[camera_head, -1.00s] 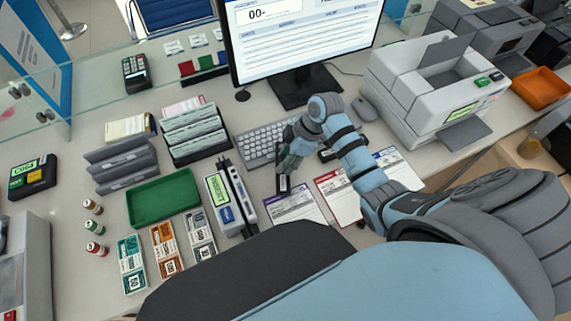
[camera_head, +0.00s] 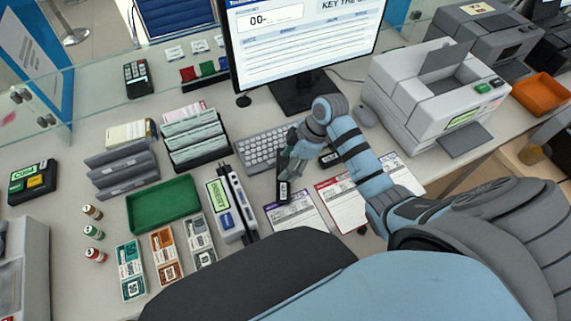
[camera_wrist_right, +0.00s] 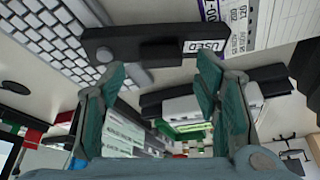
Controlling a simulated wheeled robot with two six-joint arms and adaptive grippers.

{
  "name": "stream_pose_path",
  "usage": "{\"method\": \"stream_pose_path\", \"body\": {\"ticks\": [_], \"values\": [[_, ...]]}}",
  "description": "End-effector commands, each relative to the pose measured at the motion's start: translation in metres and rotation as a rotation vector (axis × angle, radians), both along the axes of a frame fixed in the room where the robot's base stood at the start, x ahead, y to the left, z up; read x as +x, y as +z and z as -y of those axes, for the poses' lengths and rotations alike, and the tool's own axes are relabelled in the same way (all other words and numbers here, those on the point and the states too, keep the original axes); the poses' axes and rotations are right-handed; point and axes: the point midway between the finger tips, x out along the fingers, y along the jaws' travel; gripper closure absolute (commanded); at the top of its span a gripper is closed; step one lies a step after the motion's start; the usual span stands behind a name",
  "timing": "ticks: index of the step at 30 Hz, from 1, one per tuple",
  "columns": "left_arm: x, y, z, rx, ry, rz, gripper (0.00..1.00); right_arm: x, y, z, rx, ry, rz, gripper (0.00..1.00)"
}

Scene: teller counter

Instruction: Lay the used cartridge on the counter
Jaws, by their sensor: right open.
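The used cartridge (camera_head: 283,190) is a slim black bar with a white label, on the counter between the keyboard and the purple-headed form. In the right wrist view it is a long dark bar (camera_wrist_right: 115,42) with a "USED" label, lying across the view just beyond my fingertips. My right gripper (camera_head: 291,163) is close behind it in the head view. In the wrist view its two green fingers (camera_wrist_right: 160,78) stand wide apart with nothing clearly between them. Whether a fingertip touches the cartridge I cannot tell. My left gripper is out of view.
Another dark cartridge-like piece (camera_head: 328,158) lies right of my gripper. The keyboard (camera_head: 262,150), monitor (camera_head: 305,40) and printer (camera_head: 433,98) stand behind. Forms (camera_head: 300,215) lie in front. The green tray (camera_head: 163,204) and a white device (camera_head: 229,205) are to the left.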

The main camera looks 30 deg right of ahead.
Motion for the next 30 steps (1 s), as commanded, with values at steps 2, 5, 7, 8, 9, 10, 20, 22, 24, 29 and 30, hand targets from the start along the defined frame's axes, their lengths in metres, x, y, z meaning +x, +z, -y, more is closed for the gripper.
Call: {"method": "stream_pose_path", "body": {"ticks": [2,5,7,8,9,10,20,22,24,29,30], "values": [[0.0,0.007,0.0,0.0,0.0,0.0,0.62,-0.003,0.023,0.009,-0.005,0.0,0.005,0.43],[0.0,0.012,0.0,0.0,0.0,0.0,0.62,-0.008,0.051,0.019,-0.005,0.0,0.004,0.43],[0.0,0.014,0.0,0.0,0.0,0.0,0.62,-0.011,0.068,0.025,-0.004,0.0,0.004,0.43],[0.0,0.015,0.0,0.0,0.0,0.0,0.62,-0.012,0.074,0.027,-0.005,0.0,0.005,0.43],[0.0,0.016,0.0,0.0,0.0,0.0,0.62,-0.014,0.081,0.03,-0.003,0.0,0.004,0.43],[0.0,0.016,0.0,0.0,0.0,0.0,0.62,-0.014,0.085,0.032,-0.004,-0.001,0.003,0.43],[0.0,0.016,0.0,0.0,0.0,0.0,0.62,-0.017,0.094,0.034,0.0,0.0,0.0,0.43],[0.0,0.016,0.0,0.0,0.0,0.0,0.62,-0.017,0.094,0.034,0.0,0.0,0.0,0.43],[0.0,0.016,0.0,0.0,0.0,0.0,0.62,-0.017,0.094,0.034,0.0,0.0,0.0,0.43],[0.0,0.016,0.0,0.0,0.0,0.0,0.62,-0.017,0.094,0.034,0.0,0.0,0.0,0.43],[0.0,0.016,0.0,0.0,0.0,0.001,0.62,-0.017,0.094,0.035,0.0,0.0,0.001,0.43]]}}
